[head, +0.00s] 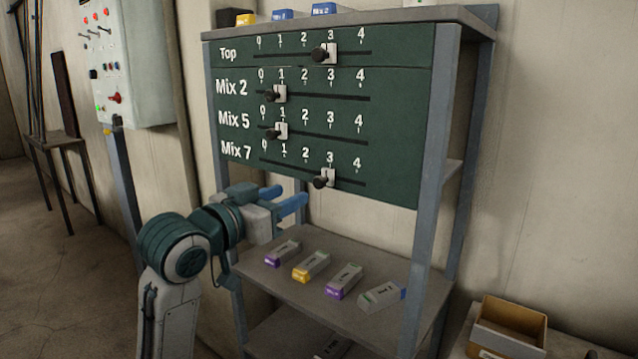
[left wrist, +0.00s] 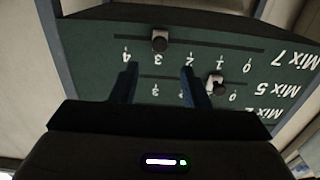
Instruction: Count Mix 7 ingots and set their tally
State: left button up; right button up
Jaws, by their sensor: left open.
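A dark green tally board (head: 400,130) carries slider rows named Top, Mix 2, Mix 5 and Mix 7. The Mix 7 slider (head: 325,178) stands at 3 and also shows in the upside-down left wrist view (left wrist: 160,40). The Mix 5 slider (head: 277,132) and Mix 2 slider (head: 275,94) stand near 1. My left gripper (head: 293,194) is open and empty, below and left of the Mix 7 slider.
The Top slider (head: 325,54) stands at 3. Coloured ingots (head: 283,14) sit on the rack's top. Another ingot (head: 333,347) lies on the lower shelf, partly cut off. Rack posts (head: 438,170) flank the board.

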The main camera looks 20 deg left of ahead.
aim_at(316, 182)
pick_arm(q)
jog(key=p+x, duration=0.2)
jog(key=x, duration=0.6)
jog(key=shift+w+d, duration=0.2)
jog(key=shift+w, duration=0.1)
jog(key=shift+w+d, duration=0.25)
jog(key=shift+w, duration=0.45)
pick_arm(e)
jog(key=shift+s+r, duration=0.25)
jog(key=shift+r, duration=0.35)
jog(key=shift+s+r, duration=0.25)
jog(key=shift+r, duration=0.3)
pick_arm(q)
jog(key=shift+c, duration=0.4)
grip_shut()
jog(key=shift+a, duration=0.15)
